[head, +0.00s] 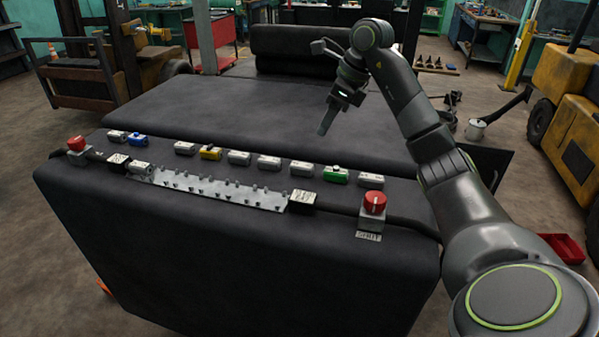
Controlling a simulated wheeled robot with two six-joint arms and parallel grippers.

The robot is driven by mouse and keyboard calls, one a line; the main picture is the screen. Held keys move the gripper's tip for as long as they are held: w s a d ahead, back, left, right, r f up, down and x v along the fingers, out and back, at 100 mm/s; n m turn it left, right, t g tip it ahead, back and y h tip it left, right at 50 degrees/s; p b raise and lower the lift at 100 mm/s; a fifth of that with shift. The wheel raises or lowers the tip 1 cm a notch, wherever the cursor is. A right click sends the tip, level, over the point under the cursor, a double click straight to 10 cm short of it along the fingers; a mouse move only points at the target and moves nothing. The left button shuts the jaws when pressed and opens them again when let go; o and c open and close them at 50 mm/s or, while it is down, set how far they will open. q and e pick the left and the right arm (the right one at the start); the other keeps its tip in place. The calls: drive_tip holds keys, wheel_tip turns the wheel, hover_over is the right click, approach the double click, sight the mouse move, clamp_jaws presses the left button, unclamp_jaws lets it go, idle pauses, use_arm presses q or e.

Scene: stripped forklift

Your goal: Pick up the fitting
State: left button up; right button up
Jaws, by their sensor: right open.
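Several small block-shaped fittings stand in a row on the black padded top. From left they include a grey one (117,136), a blue one (137,139), a yellow one (210,153), a green one (336,175) and a grey one at the right end (371,180). Another grey fitting (140,168) sits at the left end of a metal strip. The frame does not show which fitting is meant. My right gripper (325,127) is open, points down and hangs above the padded top behind the row, apart from all fittings. My left gripper is out of view.
A metal strip with studs (215,190) lies in front of the row, with a black-and-white block (302,202) at its right end. Red knobs stand at the left (77,145) and right (375,203). The padded surface behind (230,105) is clear.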

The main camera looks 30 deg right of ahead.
sight(303, 164)
drive_tip(key=p+x, duration=0.1)
drive_tip(key=x, duration=0.2)
drive_tip(key=p+x, duration=0.1)
drive_tip(key=x, duration=0.1)
drive_tip(key=p+x, duration=0.1)
drive_tip(key=x, duration=0.2)
drive_tip(key=shift+w+f, duration=0.25)
drive_tip(key=shift+w, duration=0.25)
drive_tip(key=shift+a+f, duration=0.1)
drive_tip(key=shift+f, duration=0.1)
drive_tip(key=shift+f+p, duration=0.1)
drive_tip(key=shift+p, duration=0.25)
drive_tip(key=p+x, duration=0.2)
drive_tip(key=x, duration=0.1)
drive_tip(key=p+x, duration=0.1)
drive_tip(key=shift+s+a+f, duration=0.2)
drive_tip(key=shift+s+a, duration=0.05)
drive_tip(key=shift+s, duration=0.05)
drive_tip(key=shift+f+p, duration=0.25)
drive_tip(key=shift+p, duration=0.05)
drive_tip(key=shift+w+f, duration=0.1)
drive_tip(key=shift+f, duration=0.05)
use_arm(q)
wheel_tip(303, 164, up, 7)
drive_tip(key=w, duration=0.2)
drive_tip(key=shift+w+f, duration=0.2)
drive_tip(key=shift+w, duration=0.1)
use_arm(e)
drive_tip(key=c, duration=1.1)
